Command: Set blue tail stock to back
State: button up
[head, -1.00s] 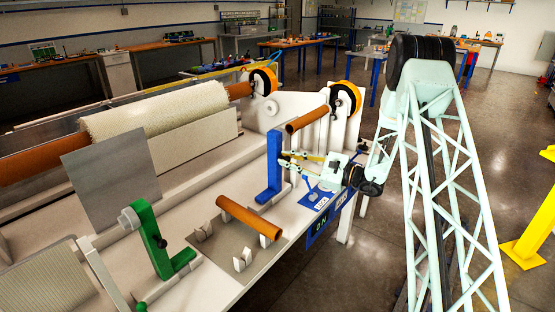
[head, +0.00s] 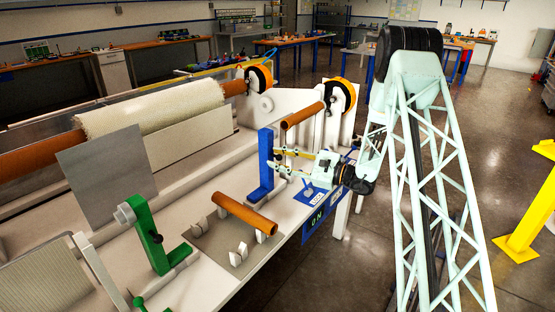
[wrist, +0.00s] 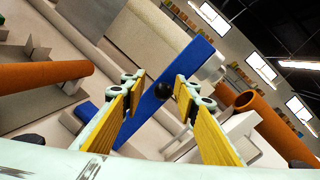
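The blue tail stock (head: 265,158) stands upright on the machine bed, near its right edge. My gripper (head: 275,161) is beside it on the right, its fingers pointing left toward it. In the wrist view, my gripper (wrist: 160,88) is open, with yellow pads on both fingers. The blue tail stock (wrist: 198,52) runs diagonally through the gap between the fingers, with a dark round knob on it. I cannot tell whether either finger touches it.
A green tail stock (head: 150,240) stands at the front left. A brown tube (head: 245,214) lies across grey supports. Another brown tube (head: 302,115) is at the far chuck. A blue control panel (head: 315,218) is on the bed's right edge. A yellow post (head: 533,205) stands at the far right.

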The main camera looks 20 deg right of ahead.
jog(key=shift+d, duration=0.1)
jog(key=v, duration=1.2)
jog(key=shift+s+a, duration=0.1)
jog(key=shift+a, duration=0.15)
dwell(0.5)
jog(key=s+a+r+n+g+h, duration=0.1)
jog(key=s+a+r+n+g, duration=0.4)
jog(key=s+a+r, duration=0.55)
jog(key=s+a+r+n+g, duration=0.5)
jog(key=s+a+r, duration=0.2)
jog(key=s+a, duration=0.5)
jog(key=s+a+r+n+g+h, duration=0.1)
jog(key=s+r+n+h, duration=0.2)
jog(key=s, duration=0.8)
jog(key=s+a+r+n+g+h, duration=0.1)
jog(key=s+n+h, duration=0.25)
jog(key=s, duration=0.85)
jog(key=s+d+r+n+t+h, duration=0.3)
jog(key=s+d+h, duration=0.2)
jog(key=s, duration=0.5)
jog(key=shift+d+t+h, duration=0.35)
jog(key=shift+d+t, duration=0.05)
jog(key=shift+d, duration=1)
